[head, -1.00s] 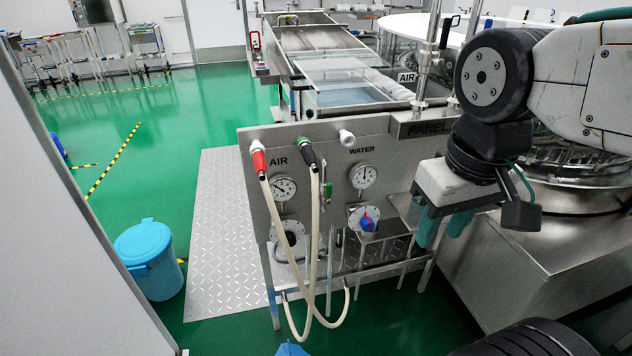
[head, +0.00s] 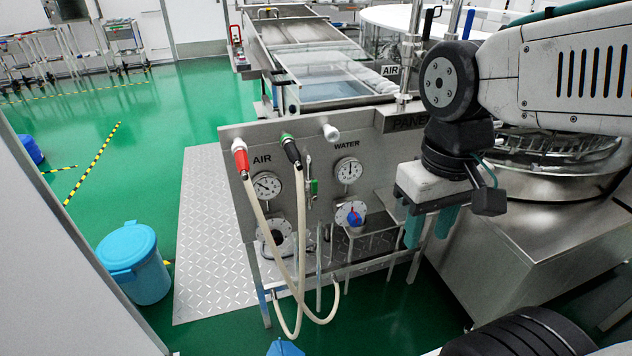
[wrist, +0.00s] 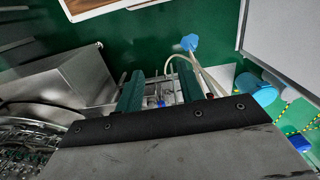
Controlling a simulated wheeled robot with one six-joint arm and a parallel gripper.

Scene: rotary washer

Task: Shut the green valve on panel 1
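The steel panel (head: 230,150) stands in the middle of the head view, with labels AIR and WATER. Its top label reads PANE, and the rest, including any number, is hidden behind my arm. A small valve with a green handle (head: 314,187) sits between the two gauges; the handle looks roughly upright. My gripper (head: 427,238) has teal fingers and hangs right of the panel's valves, apart from the green handle. In the wrist view my gripper (wrist: 158,72) is open and empty, with panel fittings showing small between the fingers. The green handle cannot be made out there.
A blue bin (head: 135,262) stands left. A steel machine (head: 530,250) is close right. Green floor is open at left.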

